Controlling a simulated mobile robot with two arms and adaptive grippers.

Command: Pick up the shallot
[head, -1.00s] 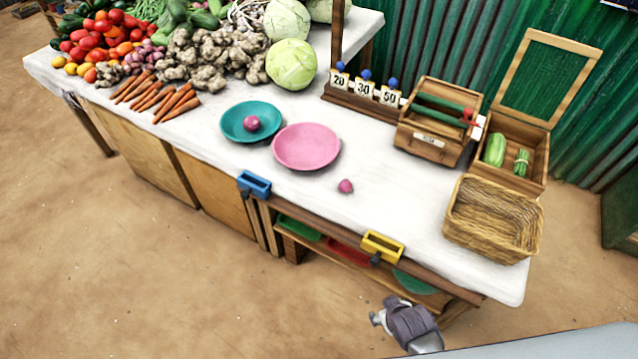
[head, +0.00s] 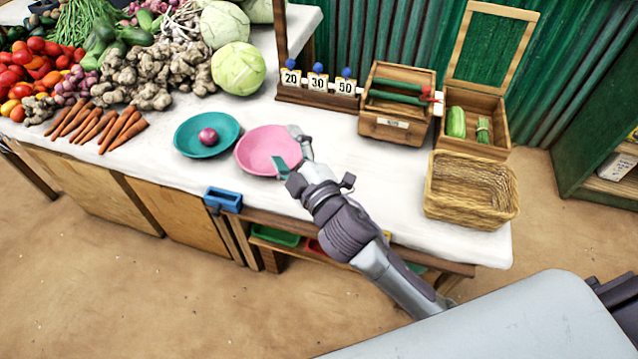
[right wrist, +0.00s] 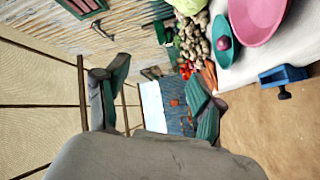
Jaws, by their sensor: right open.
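My right gripper (head: 287,147) is over the front of the table by the right edge of the pink plate (head: 262,143), its fingers apart and empty. In the right wrist view the open gripper (right wrist: 155,85) has nothing between its fingers. A round purple-red bulb (head: 207,137) lies in the teal plate (head: 190,150); it also shows in the right wrist view (right wrist: 225,43). The small loose pink shallot seen earlier on the table right of the pink plate is hidden now, apparently behind my right gripper and arm. My left gripper is out of view.
A wicker basket (head: 470,190), a wooden box (head: 388,127) and an open crate (head: 484,150) stand at the right. Number blocks (head: 317,84) stand at the back. Carrots (head: 122,130), ginger (head: 165,70) and cabbages (head: 238,68) fill the left. Bare tabletop lies before the wooden box.

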